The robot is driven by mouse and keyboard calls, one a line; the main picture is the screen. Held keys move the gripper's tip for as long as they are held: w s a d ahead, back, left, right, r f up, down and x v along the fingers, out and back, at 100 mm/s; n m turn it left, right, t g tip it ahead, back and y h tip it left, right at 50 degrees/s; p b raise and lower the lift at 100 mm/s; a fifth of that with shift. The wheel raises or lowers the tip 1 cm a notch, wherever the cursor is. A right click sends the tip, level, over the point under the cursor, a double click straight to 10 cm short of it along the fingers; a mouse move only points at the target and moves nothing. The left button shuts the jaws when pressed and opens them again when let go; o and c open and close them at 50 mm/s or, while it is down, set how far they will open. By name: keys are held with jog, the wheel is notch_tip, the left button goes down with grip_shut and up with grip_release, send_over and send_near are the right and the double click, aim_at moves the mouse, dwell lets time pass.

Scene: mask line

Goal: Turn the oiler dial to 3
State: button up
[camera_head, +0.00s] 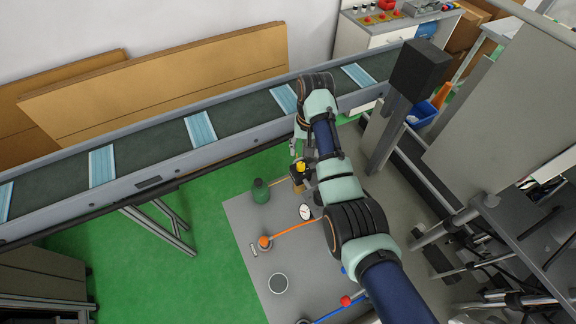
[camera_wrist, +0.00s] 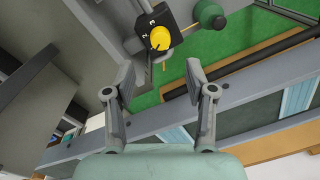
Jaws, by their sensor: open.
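In the head view my gripper (camera_head: 296,146) hangs beside the conveyor, near the dial, partly hidden by my wrist.
A conveyor (camera_head: 245,115) carrying blue masks (camera_head: 201,129) runs behind my gripper. A green bottle-like part (camera_head: 260,190) stands left of the dial, a white gauge (camera_head: 305,212) in front. A grey panel (camera_head: 245,225) holds an orange hose (camera_head: 295,230). Open green floor lies left.

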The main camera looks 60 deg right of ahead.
aim_at(301, 164)
notch_tip(301, 164, down, 8)
jog(key=shift+w+a+r+b, duration=0.15)
jog(key=shift+r+b, duration=0.05)
jog(key=shift+b, duration=0.25)
grip_shut()
